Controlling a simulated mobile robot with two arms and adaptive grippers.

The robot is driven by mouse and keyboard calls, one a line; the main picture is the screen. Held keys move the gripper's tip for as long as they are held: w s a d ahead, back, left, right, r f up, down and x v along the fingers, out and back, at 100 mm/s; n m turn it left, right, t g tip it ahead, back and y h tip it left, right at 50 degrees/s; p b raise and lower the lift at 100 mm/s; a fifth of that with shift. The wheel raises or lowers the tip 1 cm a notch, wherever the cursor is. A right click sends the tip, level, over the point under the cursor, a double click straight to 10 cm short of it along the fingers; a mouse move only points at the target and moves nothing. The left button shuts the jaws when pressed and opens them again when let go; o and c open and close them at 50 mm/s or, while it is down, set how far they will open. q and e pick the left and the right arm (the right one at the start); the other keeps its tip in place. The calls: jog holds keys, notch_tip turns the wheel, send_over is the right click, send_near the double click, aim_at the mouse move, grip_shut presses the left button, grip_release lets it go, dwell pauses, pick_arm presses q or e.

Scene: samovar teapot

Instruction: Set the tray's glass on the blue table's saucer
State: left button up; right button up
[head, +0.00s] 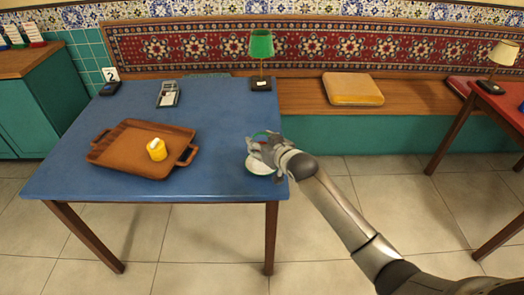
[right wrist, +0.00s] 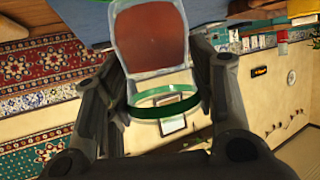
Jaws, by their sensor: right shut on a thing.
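The glass (right wrist: 150,38), clear with reddish-brown tea and a green rim band, is between the fingers of my right gripper (right wrist: 165,70), which is shut on it. In the head view my right gripper (head: 259,150) is over the right edge of the blue table (head: 215,105) and mostly hides the glass. The white saucer with a green rim (head: 260,169) lies at that edge, directly below or behind the gripper. I cannot tell whether the glass touches it. The brown tray (head: 128,132) is at the table's left. My left gripper is out of view.
A green lamp (head: 261,46), a card holder (head: 168,95) and a number stand (head: 110,82) are along the table's back. The table's middle is clear. A bench with a yellow cushion (head: 352,89) is behind.

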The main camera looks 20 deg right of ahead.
notch_tip(320, 180, down, 3)
jog(key=shift+f, duration=0.1)
dwell(0.3)
jog(key=shift+f, duration=0.3)
jog(key=o, duration=1.1)
jog(key=shift+o, duration=0.2)
